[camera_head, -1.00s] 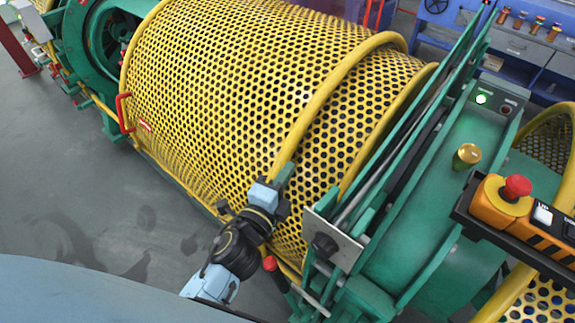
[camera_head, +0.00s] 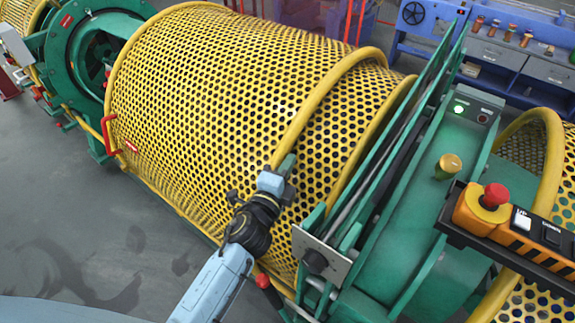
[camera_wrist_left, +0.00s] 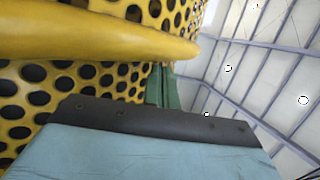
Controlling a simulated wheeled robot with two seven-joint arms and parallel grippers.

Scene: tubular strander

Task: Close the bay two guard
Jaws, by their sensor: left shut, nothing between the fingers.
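The yellow perforated guard (camera_head: 215,100) curves over the bay in the middle of the head view. It has thick tubular rims and a red handle (camera_head: 108,132) at its left end. I cannot tell from the frames which bay it covers. My left gripper (camera_head: 287,164) is shut and empty, in front of the guard's right part, beside the thick yellow rim (camera_head: 312,100). In the left wrist view the rim (camera_wrist_left: 90,37) crosses close ahead of the green fingers (camera_wrist_left: 163,88). Whether they touch it I cannot tell. My right gripper is not in view.
A green machine housing (camera_head: 425,225) with a brass knob (camera_head: 448,166) and indicator lamps stands right of the guard. An orange emergency-stop box (camera_head: 485,208) is at the right. A red-knobbed lever (camera_head: 263,281) is near my left arm. Grey floor is free at left.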

